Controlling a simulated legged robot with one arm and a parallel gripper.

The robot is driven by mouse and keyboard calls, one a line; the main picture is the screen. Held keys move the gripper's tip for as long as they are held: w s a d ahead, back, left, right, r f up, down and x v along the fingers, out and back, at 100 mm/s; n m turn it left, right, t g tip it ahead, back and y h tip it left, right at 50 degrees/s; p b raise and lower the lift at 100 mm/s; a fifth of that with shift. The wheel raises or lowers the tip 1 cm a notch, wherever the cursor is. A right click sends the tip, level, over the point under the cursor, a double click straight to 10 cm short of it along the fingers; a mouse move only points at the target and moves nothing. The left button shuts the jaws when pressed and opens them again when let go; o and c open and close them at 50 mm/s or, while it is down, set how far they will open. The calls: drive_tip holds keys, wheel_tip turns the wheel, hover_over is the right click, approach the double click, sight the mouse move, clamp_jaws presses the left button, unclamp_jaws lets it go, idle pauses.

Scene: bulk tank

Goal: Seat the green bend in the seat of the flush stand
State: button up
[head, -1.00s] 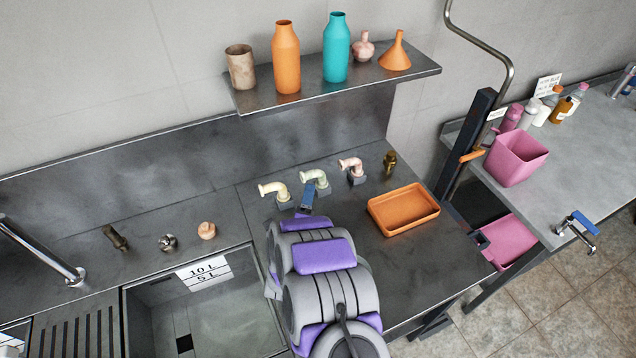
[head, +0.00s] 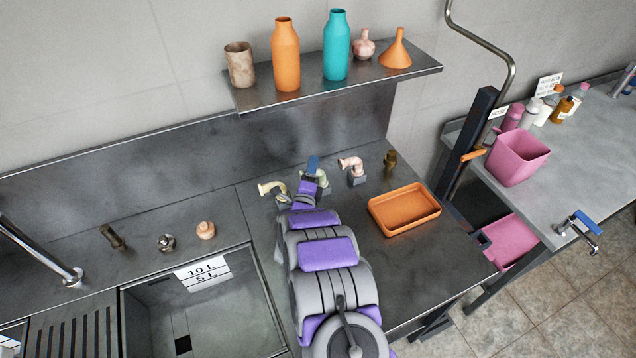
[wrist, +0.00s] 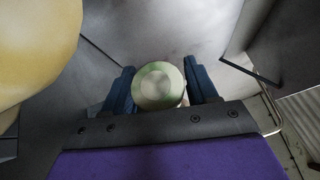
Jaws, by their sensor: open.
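Three bends stand on small grey blocks on the steel worktop: a yellowish one (head: 272,188), a pale green one (head: 322,180) in the middle and a pink one (head: 351,166). My gripper (head: 312,168) is over the green bend and partly hides it. In the wrist view the round end of the green bend (wrist: 158,86) lies between the two blue fingers of my open gripper (wrist: 161,90). I cannot tell if they touch it. A dark upright post (head: 473,140) at right, beside a bent steel pipe, may be the flush stand; its seat is not clear.
An orange tray (head: 405,209) lies right of the bends, and a brass fitting (head: 390,160) stands behind it. A sink (head: 205,310) is at left. A shelf (head: 340,82) with bottles hangs above. A pink bucket (head: 517,158) stands on the right bench.

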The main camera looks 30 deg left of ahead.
drive_tip(key=shift+w, duration=0.1)
drive_tip(key=shift+c, duration=0.2)
clamp_jaws()
idle(0.4)
drive_tip(key=shift+r, duration=0.1)
